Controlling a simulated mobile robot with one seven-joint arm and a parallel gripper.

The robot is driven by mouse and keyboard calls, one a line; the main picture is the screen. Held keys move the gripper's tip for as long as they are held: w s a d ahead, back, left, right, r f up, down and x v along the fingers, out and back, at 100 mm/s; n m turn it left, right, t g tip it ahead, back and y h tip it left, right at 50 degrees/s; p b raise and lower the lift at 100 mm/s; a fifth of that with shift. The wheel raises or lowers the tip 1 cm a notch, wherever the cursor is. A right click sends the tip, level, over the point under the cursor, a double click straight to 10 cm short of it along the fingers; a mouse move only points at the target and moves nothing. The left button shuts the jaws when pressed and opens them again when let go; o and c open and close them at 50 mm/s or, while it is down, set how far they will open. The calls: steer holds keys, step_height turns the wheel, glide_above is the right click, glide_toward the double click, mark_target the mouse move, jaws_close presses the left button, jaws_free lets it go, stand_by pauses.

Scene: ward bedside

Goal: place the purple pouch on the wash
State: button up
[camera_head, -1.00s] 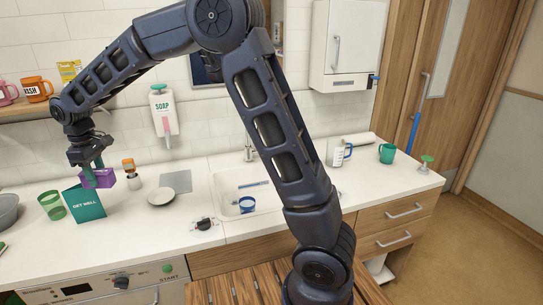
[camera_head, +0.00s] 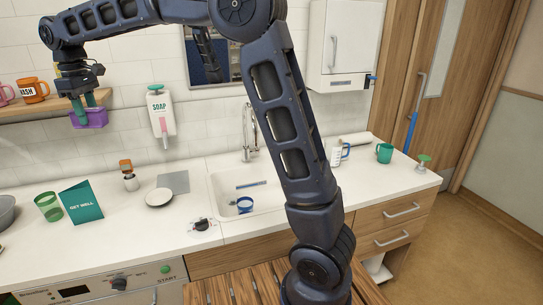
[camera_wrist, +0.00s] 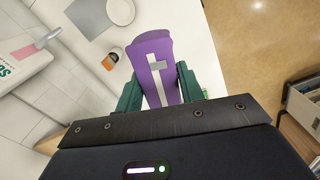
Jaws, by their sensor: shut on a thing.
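The purple pouch (camera_head: 92,119) hangs in my gripper (camera_head: 88,101), in the air in front of the tiled wall, at about the height of the wooden shelf. In the wrist view the pouch (camera_wrist: 150,52), purple with a white cross-shaped band and a grey patch, sits between the green fingers of my gripper (camera_wrist: 158,88). The fingers are shut on it. An orange mug (camera_head: 32,90) with partly readable lettering, perhaps "WASH", stands on the shelf left of the pouch. A white appliance (camera_head: 95,291) with a START button is at lower left. I cannot tell which is the wash.
The green GET WELL card (camera_head: 82,203), green cup (camera_head: 48,207), small orange-topped bottle (camera_head: 129,176) and white plate (camera_head: 159,197) stand on the counter (camera_head: 135,233). The soap dispenser (camera_head: 161,112) is on the wall right of my gripper. The sink (camera_head: 262,210) lies further right.

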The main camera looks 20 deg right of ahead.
steer(key=w+d+m, duration=0.2)
steer(key=w+d, duration=0.7)
steer(key=d, duration=0.3)
steer(key=w+d+m, duration=0.2)
steer(key=w+d, duration=0.6)
steer(key=d, duration=0.4)
steer(key=w+d+m, duration=0.2)
steer(key=w+d, duration=0.1)
steer(key=d, duration=1.3)
steer(key=w+d+m, duration=0.1)
steer(key=w+d, duration=0.1)
steer(key=d, duration=1.3)
steer(key=s+d+m, duration=0.2)
steer(key=s+d, duration=0.2)
steer(key=d, duration=0.9)
steer(key=s+d+m, duration=0.2)
steer(key=s+d, duration=0.2)
steer(key=d, duration=0.9)
steer(key=s+d+m, duration=0.4)
steer(key=s+d, duration=1.6)
steer(key=d, duration=0.1)
steer(key=f, duration=3.8)
steer(key=shift+w, duration=0.2)
